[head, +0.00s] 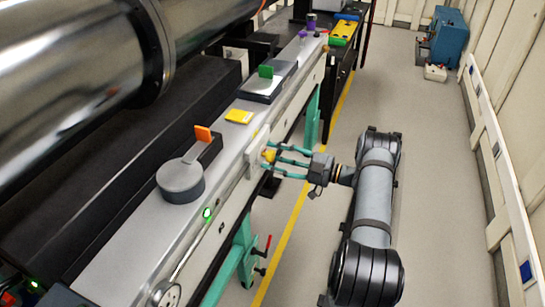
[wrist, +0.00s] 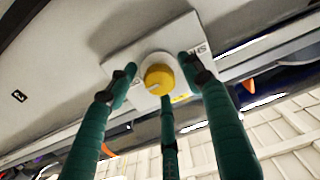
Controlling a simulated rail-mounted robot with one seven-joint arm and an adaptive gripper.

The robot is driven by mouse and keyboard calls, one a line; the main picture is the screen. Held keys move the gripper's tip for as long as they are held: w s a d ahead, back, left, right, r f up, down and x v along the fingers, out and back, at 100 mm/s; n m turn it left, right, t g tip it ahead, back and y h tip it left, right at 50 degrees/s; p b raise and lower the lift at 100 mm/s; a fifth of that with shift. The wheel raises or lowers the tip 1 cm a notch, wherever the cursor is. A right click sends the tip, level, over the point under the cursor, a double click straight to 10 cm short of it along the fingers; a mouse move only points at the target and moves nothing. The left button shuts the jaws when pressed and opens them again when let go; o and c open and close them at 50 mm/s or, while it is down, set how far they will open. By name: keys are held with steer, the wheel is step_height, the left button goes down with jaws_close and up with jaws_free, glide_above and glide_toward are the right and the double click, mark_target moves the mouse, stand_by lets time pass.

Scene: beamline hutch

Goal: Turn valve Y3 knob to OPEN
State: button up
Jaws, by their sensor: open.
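The yellow valve knob (head: 269,155) sits on a white plate (head: 257,149) on the side face of the long grey bench. In the wrist view the knob (wrist: 158,80) is round, with a pale pointer line across its front. Dark lettering stands on the plate's right part, partly hidden by a finger; I cannot read it fully. My gripper (head: 277,160) has teal fingers and is open in front of the plate. In the wrist view its fingertips (wrist: 160,82) stand spread left, right and below the knob. Whether any finger touches it I cannot tell.
On the bench top are a grey round fixture (head: 181,181) with an orange tab, a yellow block (head: 239,116) and a green-tabbed box (head: 265,83). Teal legs (head: 240,252) stand below. The aisle floor (head: 430,150) right of my arm is clear.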

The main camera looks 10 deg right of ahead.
steer(key=v, duration=1.1)
steer(key=x, duration=1.1)
steer(key=shift+w+a, duration=0.25)
steer(key=shift+a, duration=0.05)
